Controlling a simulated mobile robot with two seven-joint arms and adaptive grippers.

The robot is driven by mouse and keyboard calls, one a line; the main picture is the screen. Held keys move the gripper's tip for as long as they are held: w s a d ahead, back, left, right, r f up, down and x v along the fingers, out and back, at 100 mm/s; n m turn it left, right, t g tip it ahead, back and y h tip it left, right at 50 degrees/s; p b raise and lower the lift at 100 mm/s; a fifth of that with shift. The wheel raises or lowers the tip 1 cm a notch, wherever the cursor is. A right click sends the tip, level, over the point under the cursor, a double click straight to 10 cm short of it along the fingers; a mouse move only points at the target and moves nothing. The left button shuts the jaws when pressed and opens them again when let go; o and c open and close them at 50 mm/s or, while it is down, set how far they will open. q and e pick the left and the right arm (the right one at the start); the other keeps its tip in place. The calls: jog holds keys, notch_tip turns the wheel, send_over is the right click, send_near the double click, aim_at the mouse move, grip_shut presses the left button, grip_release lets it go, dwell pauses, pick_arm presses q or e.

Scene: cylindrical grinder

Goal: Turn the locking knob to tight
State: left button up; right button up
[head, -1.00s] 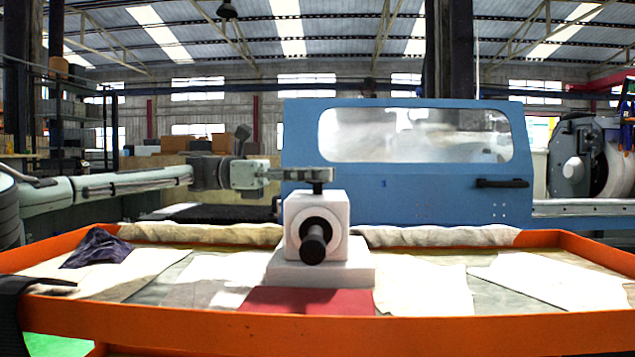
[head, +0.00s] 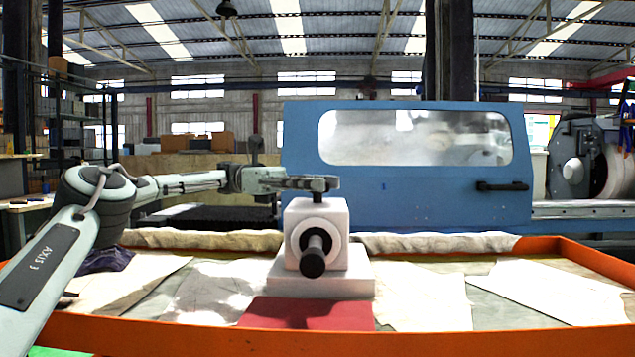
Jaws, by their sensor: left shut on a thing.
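A white block-shaped fixture (head: 334,222) stands on a white base on the orange-rimmed tray. A small dark locking knob (head: 317,196) sits on top of it, largely covered by my fingers. A black handle with a round end (head: 312,262) sticks out of a ring on the block's front face. My left gripper (head: 322,184) reaches in level from the left, its fingers shut on the top knob. The knob's markings and exact turn angle cannot be made out. My right gripper is not in view.
The orange tray rim (head: 420,343) runs along the front. Pale cloths (head: 545,285) and a red mat (head: 300,314) lie in the tray around the fixture. A blue machine door (head: 410,200) with a window and black handle stands close behind.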

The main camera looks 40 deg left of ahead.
pick_arm(q)
jog(key=o, duration=1.2)
notch_tip(320, 180, up, 10)
dwell(0.4)
